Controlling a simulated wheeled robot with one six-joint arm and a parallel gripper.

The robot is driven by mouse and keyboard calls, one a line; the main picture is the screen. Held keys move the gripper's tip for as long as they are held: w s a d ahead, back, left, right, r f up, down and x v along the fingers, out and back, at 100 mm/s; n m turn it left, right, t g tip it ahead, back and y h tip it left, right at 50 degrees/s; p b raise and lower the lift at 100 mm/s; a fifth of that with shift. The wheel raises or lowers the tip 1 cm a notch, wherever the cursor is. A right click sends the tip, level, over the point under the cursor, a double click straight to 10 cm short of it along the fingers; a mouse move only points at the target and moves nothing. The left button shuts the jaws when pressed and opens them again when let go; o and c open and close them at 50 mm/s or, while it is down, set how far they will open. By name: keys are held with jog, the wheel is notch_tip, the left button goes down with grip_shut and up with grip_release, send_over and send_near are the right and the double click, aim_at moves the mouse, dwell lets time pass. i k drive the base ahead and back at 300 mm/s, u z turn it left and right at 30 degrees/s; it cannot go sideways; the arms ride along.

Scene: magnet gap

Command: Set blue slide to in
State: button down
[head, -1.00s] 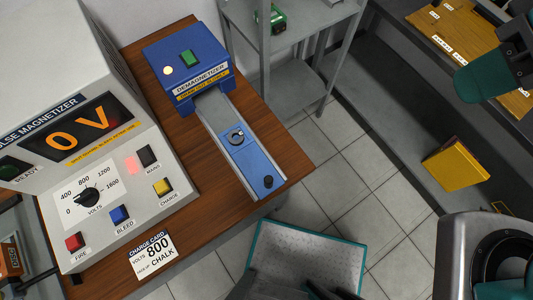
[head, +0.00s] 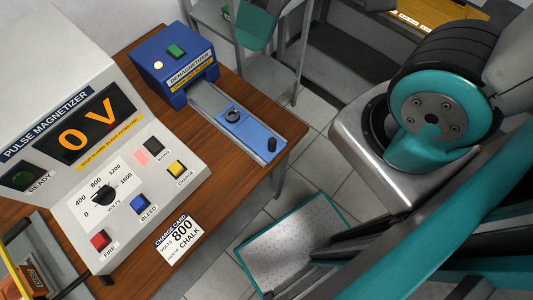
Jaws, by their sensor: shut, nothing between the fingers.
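The blue slide (head: 252,138) lies on a grey rail (head: 206,99) that runs out from the front of the blue demagnetizer (head: 172,65). The slide is at the outer end of the rail, well away from the demagnetizer's opening. A black knob (head: 272,144) stands on its outer end. A dark ring-shaped piece (head: 232,116) sits on its inner end. The demagnetizer has a green button and a lit yellowish lamp on top. The fingers of my gripper do not show in the head view; only parts of my arm do.
The pulse magnetizer (head: 105,130), reading 0 V, stands left of the rail on the wooden table (head: 215,150). A charge card (head: 180,240) lies at the table's front edge. A grey shelf (head: 270,70) stands behind right. A teal-rimmed tray (head: 290,240) is at lower right.

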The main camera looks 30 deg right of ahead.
aim_at(259, 139)
jog(key=k, duration=1.25)
jog(key=u, duration=0.3)
jog(key=i, duration=0.7)
jog(key=z, duration=0.4)
